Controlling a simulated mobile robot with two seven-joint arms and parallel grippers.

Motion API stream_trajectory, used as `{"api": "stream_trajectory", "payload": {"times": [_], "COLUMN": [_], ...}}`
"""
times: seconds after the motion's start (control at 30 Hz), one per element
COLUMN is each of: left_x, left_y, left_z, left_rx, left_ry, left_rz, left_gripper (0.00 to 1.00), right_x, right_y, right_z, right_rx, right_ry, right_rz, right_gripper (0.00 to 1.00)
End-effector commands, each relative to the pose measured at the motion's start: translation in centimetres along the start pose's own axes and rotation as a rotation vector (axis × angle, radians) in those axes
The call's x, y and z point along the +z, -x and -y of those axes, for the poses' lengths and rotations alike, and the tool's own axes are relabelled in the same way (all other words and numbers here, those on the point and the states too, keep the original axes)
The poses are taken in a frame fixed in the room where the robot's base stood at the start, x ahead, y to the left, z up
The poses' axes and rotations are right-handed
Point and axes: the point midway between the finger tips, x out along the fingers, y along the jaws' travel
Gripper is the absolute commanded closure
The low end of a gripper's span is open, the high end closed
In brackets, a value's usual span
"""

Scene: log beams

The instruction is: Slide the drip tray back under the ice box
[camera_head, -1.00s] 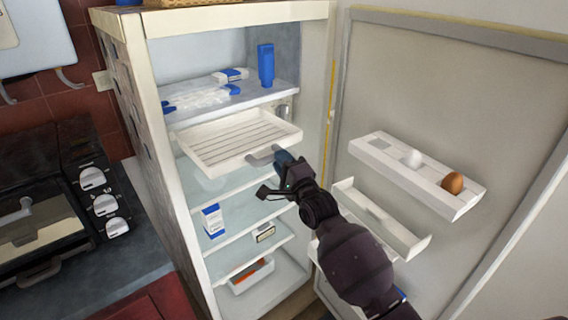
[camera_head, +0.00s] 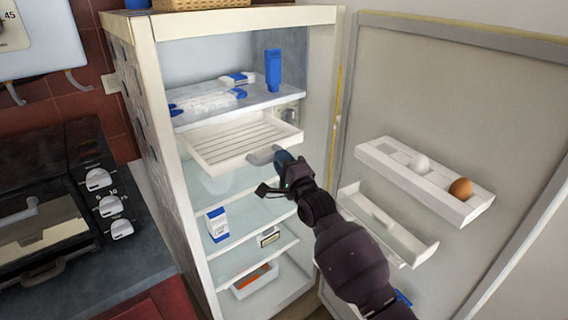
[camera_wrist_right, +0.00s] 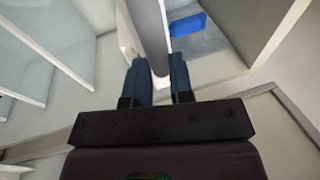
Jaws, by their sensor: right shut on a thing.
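The white slatted drip tray (camera_head: 238,143) is partly pulled out below the top shelf of the open fridge. Its front edge sticks out past the shelf above, and its back part is under that shelf. A grey handle (camera_head: 262,156) projects from its front. My right gripper (camera_head: 282,160) is at this handle, with its fingers closed on it. In the right wrist view the blue fingers (camera_wrist_right: 159,80) stand on either side of a grey piece, the handle. The ice box is not clearly identifiable; a shelf (camera_head: 240,106) lies directly above the tray. My left gripper is not in view.
Glass shelves below hold a small carton (camera_head: 217,224) and a bin (camera_head: 254,280). The open door (camera_head: 450,130) at the right has an egg rack (camera_head: 425,182) close to my arm.

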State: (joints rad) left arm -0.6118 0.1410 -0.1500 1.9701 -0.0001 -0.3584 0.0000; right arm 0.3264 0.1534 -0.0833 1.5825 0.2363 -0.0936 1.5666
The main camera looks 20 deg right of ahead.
Motion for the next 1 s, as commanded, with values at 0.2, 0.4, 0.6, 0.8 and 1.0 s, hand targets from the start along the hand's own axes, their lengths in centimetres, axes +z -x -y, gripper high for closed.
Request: {"api": "stream_trajectory", "payload": {"times": [0.2,0.4,0.6,0.8,1.0], "left_x": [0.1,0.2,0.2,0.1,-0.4], "left_y": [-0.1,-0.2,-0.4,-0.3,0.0], "left_z": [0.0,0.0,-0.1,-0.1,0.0], "left_rx": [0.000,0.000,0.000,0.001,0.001], "left_ry": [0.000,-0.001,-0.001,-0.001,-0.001], "left_rz": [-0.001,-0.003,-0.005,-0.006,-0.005], "left_gripper": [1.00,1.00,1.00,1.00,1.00], "right_x": [0.1,0.2,0.2,0.2,0.1], "right_y": [-0.5,-1.0,-1.5,-1.6,-1.1], "right_z": [-0.1,-0.1,-0.3,-0.3,-0.1], "right_rx": [-0.002,-0.003,-0.002,-0.002,-0.002], "right_ry": [-0.001,-0.001,-0.001,-0.001,0.000], "right_rz": [0.000,0.000,0.000,0.000,0.000], "right_gripper": [1.00,1.00,1.00,1.00,1.00]}}
